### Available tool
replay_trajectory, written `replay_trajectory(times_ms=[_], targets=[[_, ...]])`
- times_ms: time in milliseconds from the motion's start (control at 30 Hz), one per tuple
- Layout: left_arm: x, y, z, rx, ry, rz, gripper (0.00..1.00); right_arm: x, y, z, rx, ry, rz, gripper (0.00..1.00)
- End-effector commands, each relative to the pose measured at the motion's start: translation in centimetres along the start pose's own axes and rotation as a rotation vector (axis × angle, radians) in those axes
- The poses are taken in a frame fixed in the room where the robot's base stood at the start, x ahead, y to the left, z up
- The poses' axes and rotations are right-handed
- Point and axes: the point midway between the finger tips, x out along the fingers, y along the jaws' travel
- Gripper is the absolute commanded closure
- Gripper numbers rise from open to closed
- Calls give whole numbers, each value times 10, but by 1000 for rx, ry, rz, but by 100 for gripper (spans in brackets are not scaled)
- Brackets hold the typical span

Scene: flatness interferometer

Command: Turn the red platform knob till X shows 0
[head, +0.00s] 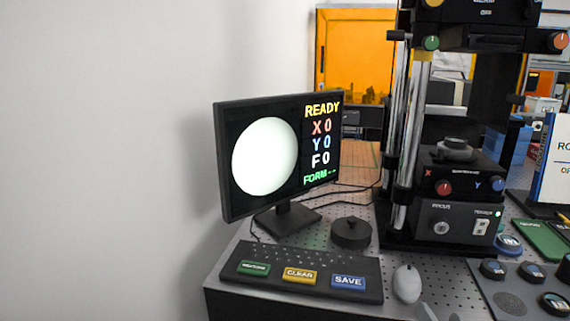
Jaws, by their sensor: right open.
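The red platform knob (444,188) is on the left of the dark platform front of the interferometer (460,215), below a red X mark. A blue knob (497,184) sits to its right by a Y mark. The monitor (277,155) reads READY, X 0, Y 0, F 0 and FORM with dashes, beside a plain white disc. My right gripper (440,314) shows only as grey fingertips at the bottom edge, open, well below the red knob and apart from it. My left gripper is not in view.
A keyboard (300,268) with green, yellow and blue keys lies before the monitor, with a mouse (407,284) to its right. A round black piece (351,232) stands on the perforated table. A panel with several dark knobs (525,290) is at the lower right.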

Motion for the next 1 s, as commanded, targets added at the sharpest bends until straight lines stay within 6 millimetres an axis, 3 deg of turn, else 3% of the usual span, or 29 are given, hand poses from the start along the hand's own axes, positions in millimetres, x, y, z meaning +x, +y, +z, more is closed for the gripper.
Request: replay_trajectory(times_ms=[33,200,300,400,600,1000], targets=[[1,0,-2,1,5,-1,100,-6,4,37,-60,-66,-9,37],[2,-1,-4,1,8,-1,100,-46,12,149,-256,-254,-79,37],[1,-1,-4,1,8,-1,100,-76,18,201,-343,-344,-125,37],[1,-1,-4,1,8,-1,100,-104,21,238,-404,-407,-163,37],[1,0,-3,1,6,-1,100,-128,23,266,-450,-457,-198,37],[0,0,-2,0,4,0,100,-128,23,266,-451,-457,-199,37]])
